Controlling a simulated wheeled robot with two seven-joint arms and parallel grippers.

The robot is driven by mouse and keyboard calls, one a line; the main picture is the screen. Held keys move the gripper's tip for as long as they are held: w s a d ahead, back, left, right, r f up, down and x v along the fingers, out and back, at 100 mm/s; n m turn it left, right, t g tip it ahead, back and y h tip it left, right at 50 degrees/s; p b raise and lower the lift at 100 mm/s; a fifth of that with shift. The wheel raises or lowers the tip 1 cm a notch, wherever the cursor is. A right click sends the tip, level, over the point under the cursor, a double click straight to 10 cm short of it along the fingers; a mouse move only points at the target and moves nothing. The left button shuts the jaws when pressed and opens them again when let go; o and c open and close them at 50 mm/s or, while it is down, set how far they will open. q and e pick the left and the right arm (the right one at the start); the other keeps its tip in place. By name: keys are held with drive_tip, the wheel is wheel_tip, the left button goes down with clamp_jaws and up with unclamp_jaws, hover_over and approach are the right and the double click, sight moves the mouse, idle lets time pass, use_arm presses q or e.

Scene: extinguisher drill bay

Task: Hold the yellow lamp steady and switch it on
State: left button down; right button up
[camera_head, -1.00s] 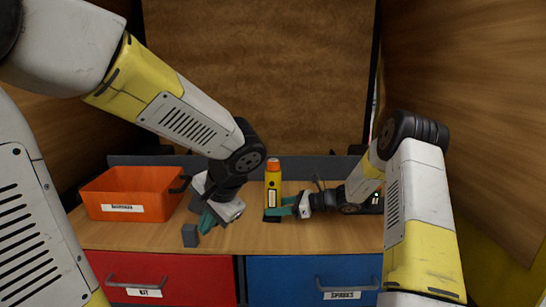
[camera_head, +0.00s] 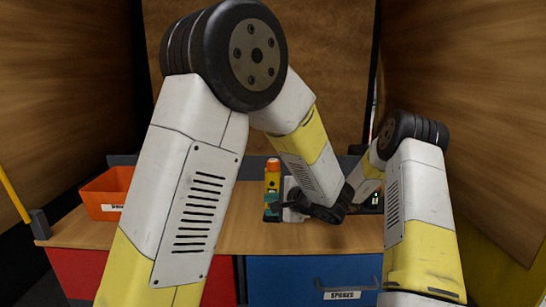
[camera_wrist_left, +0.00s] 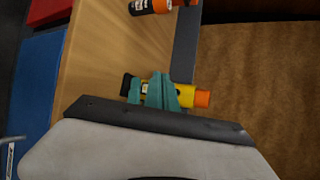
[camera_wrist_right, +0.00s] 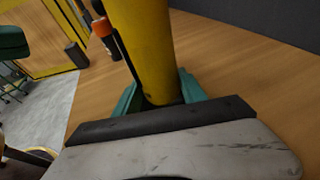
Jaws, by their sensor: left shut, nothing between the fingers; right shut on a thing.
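The yellow lamp (camera_head: 272,181) with an orange top stands upright on the wooden worktop; its lower part is partly covered by teal fingers. In the right wrist view my right gripper (camera_wrist_right: 158,92) is shut around the lamp's yellow body (camera_wrist_right: 145,45), one teal finger on each side. My left gripper (camera_wrist_left: 162,90) is shut and empty, its fingers together in front of the middle of the lamp, whose orange end (camera_wrist_left: 202,98) shows beyond them. Whether they touch it I cannot tell. The lamp's switch is not distinguishable. In the head view my left forearm hides most of my right gripper.
An orange bin (camera_head: 104,193) stands at the left of the worktop (camera_head: 250,236), partly behind my left arm. A blue drawer (camera_head: 290,272) is below. A brown panel rises behind.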

use_arm(q)
drive_tip(key=shift+w+d, duration=0.15)
drive_tip(key=shift+w, duration=1.3)
drive_tip(key=shift+w+d, duration=0.15)
drive_tip(key=shift+w, duration=1.3)
use_arm(e)
drive_tip(key=shift+s+d+f, duration=0.1)
drive_tip(key=shift+f, duration=0.25)
use_arm(q)
drive_tip(key=shift+w, duration=0.45)
drive_tip(key=shift+s, duration=0.45)
use_arm(e)
drive_tip(key=o, duration=1.3)
use_arm(q)
drive_tip(key=s, duration=0.6)
drive_tip(key=shift+a, duration=0.35)
use_arm(e)
drive_tip(key=shift+o, duration=0.2)
